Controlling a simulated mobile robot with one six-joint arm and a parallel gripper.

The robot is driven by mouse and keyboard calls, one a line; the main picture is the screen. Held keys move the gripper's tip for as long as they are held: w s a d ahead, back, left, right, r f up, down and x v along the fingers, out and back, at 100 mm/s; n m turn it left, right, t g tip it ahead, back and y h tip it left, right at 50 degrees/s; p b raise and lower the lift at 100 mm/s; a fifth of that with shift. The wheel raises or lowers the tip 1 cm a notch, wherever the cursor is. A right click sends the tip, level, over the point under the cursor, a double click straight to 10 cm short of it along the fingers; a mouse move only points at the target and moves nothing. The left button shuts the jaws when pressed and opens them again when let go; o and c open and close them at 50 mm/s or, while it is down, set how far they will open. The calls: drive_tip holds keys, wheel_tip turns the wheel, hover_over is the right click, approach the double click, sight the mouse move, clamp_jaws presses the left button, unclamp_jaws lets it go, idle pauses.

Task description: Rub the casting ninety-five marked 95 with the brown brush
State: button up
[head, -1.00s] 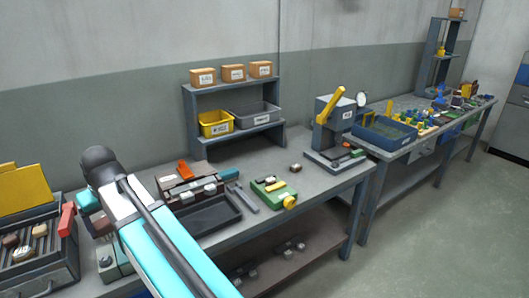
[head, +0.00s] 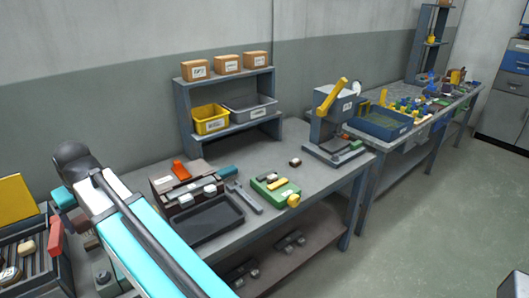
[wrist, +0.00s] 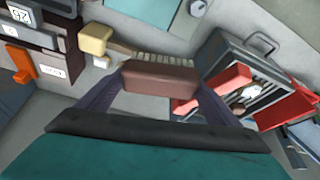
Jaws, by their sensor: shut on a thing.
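My gripper (wrist: 158,95) is shut on the brown brush (wrist: 160,78) in the wrist view. The brush is a brown block with a row of pale bristles along its far side, held crosswise between the dark fingers. In the head view my arm hides the gripper and brush. Small brown and pale castings (head: 27,247) lie on a dark ribbed heater (head: 45,270) at the left edge; in the wrist view some show beside the red handle (wrist: 226,91). I cannot read a 95 on any casting. The brush appears apart from them.
A cream block (wrist: 97,40) lies close to the brush's left end. On the bench are a black tray (head: 208,218), a green fixture (head: 275,187) and a yellow-levered press (head: 335,120). Floor is free at right.

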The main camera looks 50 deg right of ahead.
drive_tip(key=shift+d, duration=0.25)
drive_tip(key=d+f+m+p, duration=0.15)
drive_tip(key=d+p, duration=0.25)
drive_tip(key=d, duration=2.9)
drive_tip(key=s+d+p, duration=0.1)
drive_tip(key=s+d, duration=0.4)
drive_tip(key=d, duration=0.5)
drive_tip(key=s+d+f+m+p, duration=0.1)
drive_tip(key=s+d, duration=0.4)
drive_tip(key=d, duration=0.4)
drive_tip(key=s+d+f+h+p, duration=0.1)
drive_tip(key=s+d, duration=0.4)
drive_tip(key=d, duration=0.5)
drive_tip(key=shift+s+d+f, duration=0.15)
drive_tip(key=shift+d+f, duration=0.1)
drive_tip(key=shift+d, duration=0.05)
drive_tip(key=shift+m, duration=0.25)
